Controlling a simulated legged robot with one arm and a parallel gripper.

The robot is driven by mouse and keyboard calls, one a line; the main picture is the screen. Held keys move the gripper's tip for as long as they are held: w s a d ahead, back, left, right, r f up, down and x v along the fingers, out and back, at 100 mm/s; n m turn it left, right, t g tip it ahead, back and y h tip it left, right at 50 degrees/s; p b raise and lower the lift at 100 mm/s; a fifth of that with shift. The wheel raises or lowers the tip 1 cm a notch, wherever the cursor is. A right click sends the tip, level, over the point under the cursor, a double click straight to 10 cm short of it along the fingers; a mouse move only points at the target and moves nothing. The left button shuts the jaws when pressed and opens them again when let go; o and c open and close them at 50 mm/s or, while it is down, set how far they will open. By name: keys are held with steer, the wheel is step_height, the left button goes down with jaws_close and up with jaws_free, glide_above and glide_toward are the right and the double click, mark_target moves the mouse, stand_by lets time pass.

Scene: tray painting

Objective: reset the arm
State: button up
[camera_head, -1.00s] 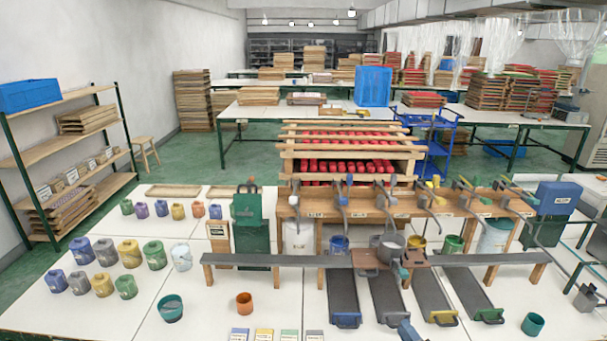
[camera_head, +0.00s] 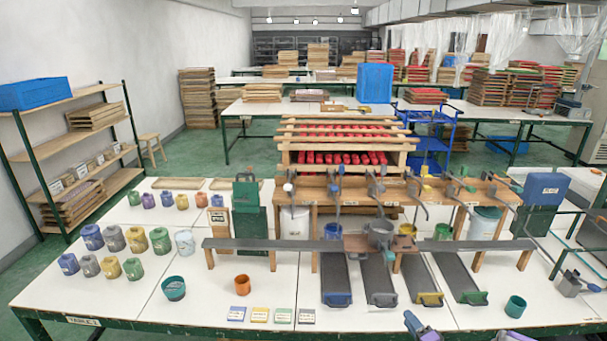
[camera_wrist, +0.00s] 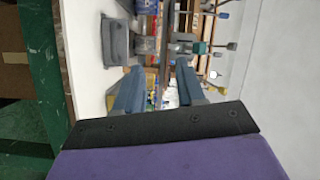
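My gripper (camera_wrist: 160,82) shows in the wrist view with two blue-grey fingers spread apart and nothing between them. A purple part with a dark band fills the bottom of that view. In the head view, a purple and grey part of my arm shows at the bottom edge, right of centre, in front of the table; the fingertips cannot be made out there. The wrist view is turned sideways, with the white table (camera_wrist: 88,50) on its left.
The long white table (camera_head: 130,290) lies ahead, its green front edge near me. It bears several paint pots, a teal bowl (camera_head: 173,288), an orange cup (camera_head: 242,285), a teal cup (camera_head: 515,306) and a grey raised bench (camera_head: 270,245) with a grey pot (camera_head: 380,233).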

step_height(320, 180, up, 10)
steer(key=w+d+n+g+h, duration=0.2)
steer(key=d+n+g+h, duration=0.15)
steer(key=g+h, duration=0.2)
steer(key=s+a+r+n+g+h, duration=0.2)
steer(key=s+a+r+g+h, duration=0.15)
steer(key=s+r, duration=0.7)
steer(key=s+a+r+n+g+y, duration=0.1)
steer(key=s+a+r+n+g, duration=0.1)
steer(key=s+a, duration=0.5)
steer(key=s+a+r+n+g+y, duration=0.1)
steer(key=s+a, duration=0.5)
steer(key=s, duration=1.3)
steer(key=s+a+r+n+g+y, duration=0.1)
steer(key=s+a+r+n+g, duration=0.2)
steer(key=s, duration=1)
steer(key=a+r+g, duration=0.2)
steer(key=a+g, duration=0.1)
steer(key=a, duration=0.1)
steer(key=shift+a+r+g, duration=0.25)
steer(key=shift+a+g, duration=0.05)
